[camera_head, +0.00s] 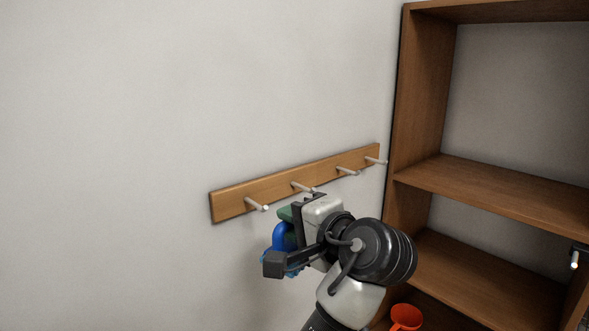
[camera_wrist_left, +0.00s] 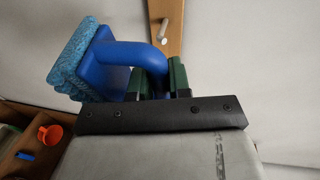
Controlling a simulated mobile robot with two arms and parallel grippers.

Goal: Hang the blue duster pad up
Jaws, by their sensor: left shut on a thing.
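The blue duster pad (camera_head: 281,237) is partly hidden behind my left gripper (camera_head: 287,222) in the head view. In the left wrist view the duster pad (camera_wrist_left: 112,60) shows a light blue textured pad and a smooth blue curved handle. My left gripper (camera_wrist_left: 160,82) is shut on the handle with its green fingers. A wooden peg rail (camera_head: 235,200) with several pale pegs is fixed to the wall. The duster is just below the rail in the head view. A peg (camera_wrist_left: 163,32) shows beyond the handle in the left wrist view, apart from it. My right gripper is not in view.
A brown wooden shelf unit (camera_head: 424,90) stands right of the rail. A red-orange cup (camera_head: 406,316) is low at its left side; it also shows in the left wrist view (camera_wrist_left: 50,134). The wall (camera_head: 110,150) left of the rail is bare.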

